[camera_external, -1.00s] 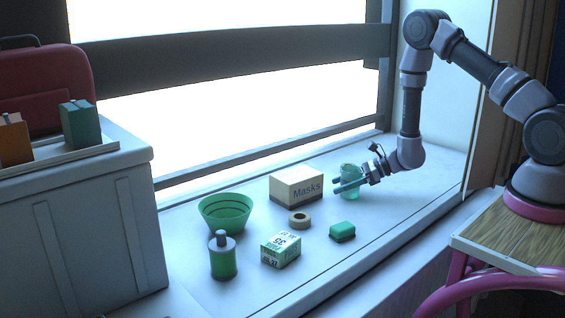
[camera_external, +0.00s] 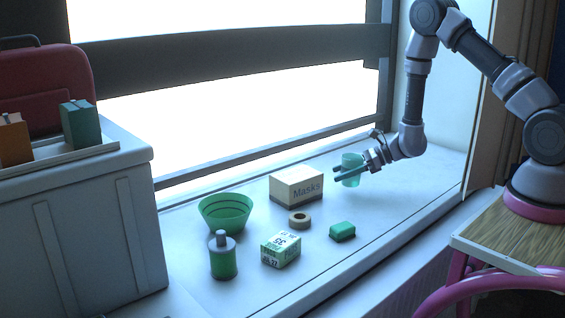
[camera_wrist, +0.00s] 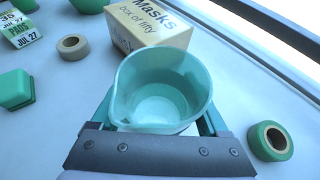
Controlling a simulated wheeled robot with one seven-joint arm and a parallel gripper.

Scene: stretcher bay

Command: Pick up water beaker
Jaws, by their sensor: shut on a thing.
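The water beaker is a translucent teal cup with a pouring lip. It stands upright in my gripper (camera_external: 345,177), whose fingers are shut on its two sides. The beaker (camera_external: 352,162) appears raised a little above the white sill, near the right end of the masks box. In the wrist view the beaker (camera_wrist: 160,88) fills the middle, with its open top facing the camera and a finger on each side. I cannot tell whether it holds water. Its lower side is partly hidden by my gripper.
A masks box (camera_external: 297,187) stands just left of the beaker. A green tape roll (camera_wrist: 270,141) is beside my gripper. The window frame runs behind.

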